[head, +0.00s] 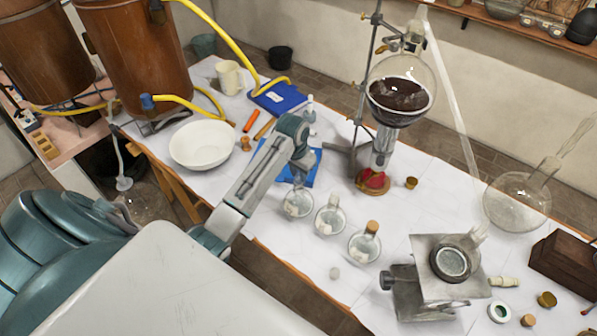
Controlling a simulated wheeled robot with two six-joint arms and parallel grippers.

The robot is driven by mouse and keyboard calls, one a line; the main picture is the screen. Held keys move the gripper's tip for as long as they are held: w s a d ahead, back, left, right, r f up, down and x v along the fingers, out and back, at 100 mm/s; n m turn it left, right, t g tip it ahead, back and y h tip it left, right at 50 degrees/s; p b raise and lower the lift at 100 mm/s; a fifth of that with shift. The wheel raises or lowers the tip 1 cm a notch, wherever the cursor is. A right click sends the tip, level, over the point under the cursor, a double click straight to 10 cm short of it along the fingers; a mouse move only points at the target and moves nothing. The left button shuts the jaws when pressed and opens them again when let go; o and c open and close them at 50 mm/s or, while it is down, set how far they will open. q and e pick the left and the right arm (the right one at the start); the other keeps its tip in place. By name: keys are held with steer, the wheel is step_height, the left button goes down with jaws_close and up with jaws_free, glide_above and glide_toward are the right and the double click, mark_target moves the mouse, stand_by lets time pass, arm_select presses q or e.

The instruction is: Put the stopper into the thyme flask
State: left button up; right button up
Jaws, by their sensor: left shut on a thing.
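Three small round glass flasks stand in a slanting row on the white table: a left one (298,203), a middle one (330,220) and a right one (364,247). The right one has a cork (372,227) in its neck; the middle one shows no cork. I cannot read any label, so I cannot tell which is the thyme flask. My left gripper (302,170) points down at the left flask's neck. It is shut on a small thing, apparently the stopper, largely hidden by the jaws. I cannot tell whether it touches the flask. My right gripper is not in view.
A retort stand with a large flask of dark liquid (401,92) rises behind the flasks. A metal lab jack (435,275) stands at right front. Loose corks (411,183) dot the table.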

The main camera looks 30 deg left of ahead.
mark_target(298, 175)
arm_select(q)
steer(key=shift+f, duration=0.2)
stand_by(0.7)
steer(key=o, duration=1.4)
steer(key=shift+r, duration=3.5)
